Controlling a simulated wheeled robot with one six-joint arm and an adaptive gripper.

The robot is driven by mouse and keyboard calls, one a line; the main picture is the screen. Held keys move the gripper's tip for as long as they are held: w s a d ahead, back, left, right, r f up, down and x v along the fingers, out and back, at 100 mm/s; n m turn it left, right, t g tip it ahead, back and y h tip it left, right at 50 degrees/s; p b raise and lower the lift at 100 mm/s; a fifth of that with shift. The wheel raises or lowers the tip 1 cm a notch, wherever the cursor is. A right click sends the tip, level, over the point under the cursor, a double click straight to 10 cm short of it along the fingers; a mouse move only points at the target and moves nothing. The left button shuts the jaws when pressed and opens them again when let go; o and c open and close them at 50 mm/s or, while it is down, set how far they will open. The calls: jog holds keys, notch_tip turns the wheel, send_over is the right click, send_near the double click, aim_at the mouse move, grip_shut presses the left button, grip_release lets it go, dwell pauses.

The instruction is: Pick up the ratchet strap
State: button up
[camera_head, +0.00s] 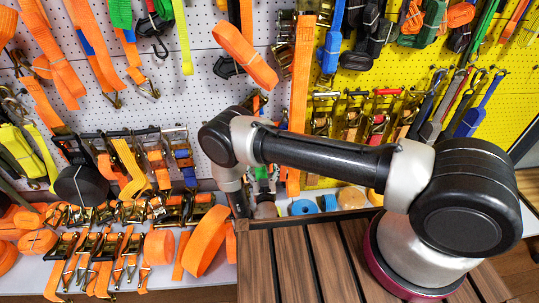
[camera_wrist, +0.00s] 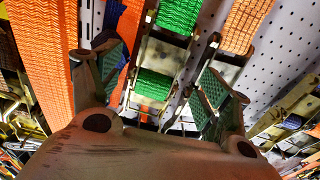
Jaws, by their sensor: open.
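Many ratchet straps hang on the pegboard wall, so I cannot tell which one the task means. In the wrist view, a metal ratchet with green webbing (camera_wrist: 153,84) hangs between the two fingers of my gripper (camera_wrist: 160,78). The fingers are spread apart, one on each side of it. I cannot tell whether either finger touches it. In the head view my arm reaches left toward the wall, and its end is mostly hidden low behind the wooden top.
In the wrist view, a wide orange strap (camera_wrist: 45,65) hangs close left of my gripper, and another orange strap (camera_wrist: 243,25) hangs at upper right. In the head view, more ratchets (camera_head: 130,160) crowd the left. A slatted wooden top (camera_head: 300,262) lies in front.

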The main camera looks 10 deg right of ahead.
jog(key=shift+t, duration=0.7)
jog(key=w+r, duration=0.1)
jog(key=w, duration=0.1)
jog(key=w+r, duration=0.1)
jog(key=w, duration=0.2)
jog(key=w+r, duration=0.1)
jog(key=w, duration=0.1)
jog(key=shift+w+r, duration=0.25)
jog(key=shift+r, duration=0.05)
jog(key=shift+c, duration=0.4)
jog(key=c, duration=1.5)
jog(key=shift+r, duration=0.15)
